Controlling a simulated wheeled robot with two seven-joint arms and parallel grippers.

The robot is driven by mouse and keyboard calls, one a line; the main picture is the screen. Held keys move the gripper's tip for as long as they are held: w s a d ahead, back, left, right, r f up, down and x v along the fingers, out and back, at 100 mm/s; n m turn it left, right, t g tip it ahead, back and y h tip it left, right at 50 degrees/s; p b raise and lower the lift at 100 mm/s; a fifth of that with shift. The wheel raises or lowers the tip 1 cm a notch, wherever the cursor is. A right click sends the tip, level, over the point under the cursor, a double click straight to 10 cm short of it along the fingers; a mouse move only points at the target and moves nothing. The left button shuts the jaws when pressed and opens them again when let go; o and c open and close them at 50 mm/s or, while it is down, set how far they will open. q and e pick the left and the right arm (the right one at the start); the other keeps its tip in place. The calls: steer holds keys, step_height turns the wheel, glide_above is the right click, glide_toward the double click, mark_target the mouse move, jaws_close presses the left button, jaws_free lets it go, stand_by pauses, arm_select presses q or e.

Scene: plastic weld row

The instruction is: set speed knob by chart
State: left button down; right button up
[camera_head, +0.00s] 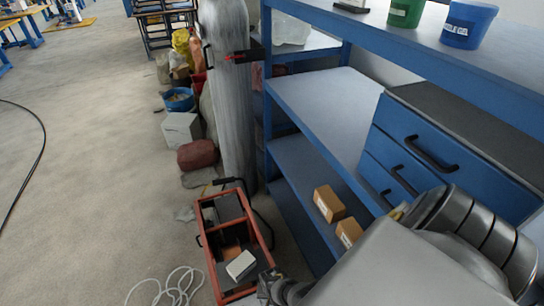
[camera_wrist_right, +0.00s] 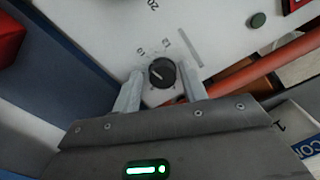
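The speed knob (camera_wrist_right: 162,73) is a round dark dial with a light pointer line, on a white panel (camera_wrist_right: 215,60) in the right wrist view. My right gripper (camera_wrist_right: 161,78) is open, one finger on each side of the knob, with visible gaps between fingers and knob. The knob is not seen in the head view, where my grey arm (camera_head: 400,270) fills the lower right. No chart is recognisable. My left gripper is not in view.
A blue shelf unit (camera_head: 300,100) with drawers (camera_head: 430,150) stands at right. A red-orange tool tray (camera_head: 213,262) and white cable (camera_head: 172,288) lie on the floor.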

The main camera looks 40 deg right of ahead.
steer(key=shift+o, duration=0.5)
steer(key=shift+w, duration=0.1)
steer(key=shift+r, duration=0.15)
steer(key=shift+r+p, duration=0.35)
steer(key=shift+p, duration=0.05)
step_height(320, 180, up, 10)
steer(key=p, duration=0.5)
